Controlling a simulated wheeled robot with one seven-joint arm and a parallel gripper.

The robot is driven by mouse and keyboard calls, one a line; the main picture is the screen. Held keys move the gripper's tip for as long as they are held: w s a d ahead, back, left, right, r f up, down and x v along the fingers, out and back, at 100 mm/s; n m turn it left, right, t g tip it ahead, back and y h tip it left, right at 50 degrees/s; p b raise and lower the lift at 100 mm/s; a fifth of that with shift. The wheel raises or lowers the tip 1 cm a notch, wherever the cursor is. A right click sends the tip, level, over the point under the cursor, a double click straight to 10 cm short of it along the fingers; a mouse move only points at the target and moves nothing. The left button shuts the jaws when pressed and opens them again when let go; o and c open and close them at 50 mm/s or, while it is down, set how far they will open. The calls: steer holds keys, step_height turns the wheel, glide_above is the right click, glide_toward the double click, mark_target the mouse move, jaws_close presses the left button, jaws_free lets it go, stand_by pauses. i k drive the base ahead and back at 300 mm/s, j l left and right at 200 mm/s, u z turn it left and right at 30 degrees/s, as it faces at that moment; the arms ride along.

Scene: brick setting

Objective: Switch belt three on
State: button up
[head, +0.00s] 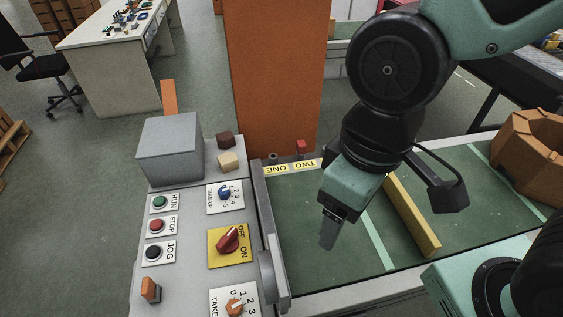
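A grey control panel (194,274) stands left of a green belt (312,216). On it, a red rotary knob (228,240) sits on a yellow plate marked OFF and ON; its exact setting is unclear. A green RUN button (160,202), a red STOP button (156,226) and a black JOG button (154,252) line the panel's left side. No label reading three shows. My gripper (328,236) hangs over the belt, right of the panel, apart from the controls; its fingers overlap in view.
A blue knob (224,193) and an orange knob (235,306) flank the red knob. A grey box (169,150) stands at the panel's back. An orange pillar (274,75) rises behind. A yellow bar (412,215) crosses the belt; a brown container (530,150) is at right.

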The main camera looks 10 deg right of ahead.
mark_target(229, 243)
steer(key=j, duration=0.65)
steer(key=k+j, duration=0.15)
steer(key=j, duration=0.55)
